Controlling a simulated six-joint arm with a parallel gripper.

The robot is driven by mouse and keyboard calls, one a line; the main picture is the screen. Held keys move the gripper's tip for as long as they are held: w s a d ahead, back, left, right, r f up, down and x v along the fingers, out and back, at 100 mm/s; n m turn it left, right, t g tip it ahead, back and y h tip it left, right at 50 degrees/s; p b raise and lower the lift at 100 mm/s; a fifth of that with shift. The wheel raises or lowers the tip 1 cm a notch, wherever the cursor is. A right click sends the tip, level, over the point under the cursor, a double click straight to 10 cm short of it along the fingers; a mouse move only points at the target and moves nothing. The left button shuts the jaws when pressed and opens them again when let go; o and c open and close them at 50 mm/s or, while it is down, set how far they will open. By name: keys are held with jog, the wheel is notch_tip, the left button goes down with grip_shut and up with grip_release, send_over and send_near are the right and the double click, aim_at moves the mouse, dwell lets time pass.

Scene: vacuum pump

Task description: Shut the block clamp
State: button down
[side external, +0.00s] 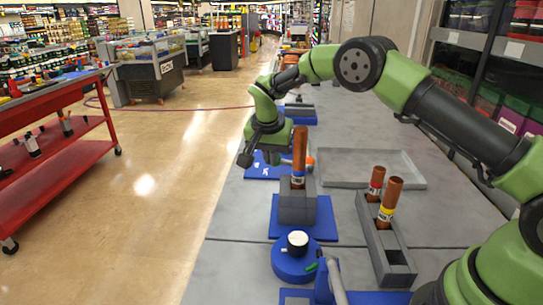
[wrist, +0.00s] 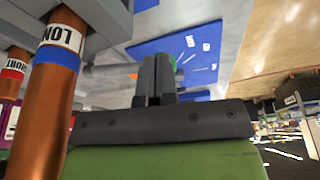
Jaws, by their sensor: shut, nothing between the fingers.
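The block clamp (side external: 297,207) is a grey block on a blue base plate in the middle of the grey bench. A copper tube (side external: 300,150) with a blue and white band stands upright in it. In the wrist view this tube (wrist: 45,105) is large at the left, its label partly readable as "LON", and a grey block (wrist: 112,22) is at the top left. An orange part (side external: 310,160) shows just behind the tube; whether it belongs to the clamp I cannot tell. My gripper (side external: 244,159) is shut and empty, left of the tube and apart from it; its fingers (wrist: 155,80) are together.
A grey rack (side external: 378,235) with two shorter copper tubes (side external: 389,200) stands right of the clamp. A round blue fixture (side external: 293,264) with a white-topped knob and a blue clamp with a grey lever (side external: 335,280) are in front. An empty grey tray (side external: 372,168) lies behind right.

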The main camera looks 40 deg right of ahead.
jog(key=shift+w+d+f+m+g, duration=0.1)
jog(key=shift+w+d+m+g, duration=0.2)
jog(key=shift+w+d+m, duration=0.45)
jog(key=shift+s+d+m, duration=0.1)
jog(key=shift+d+m, duration=0.05)
jog(key=shift+m, duration=0.1)
jog(key=shift+w+d, duration=0.2)
jog(key=shift+d, duration=0.7)
jog(key=shift+w+d, duration=0.25)
jog(key=shift+d, duration=0.6)
jog(key=shift+w+d, duration=0.2)
jog(key=shift+d, duration=0.8)
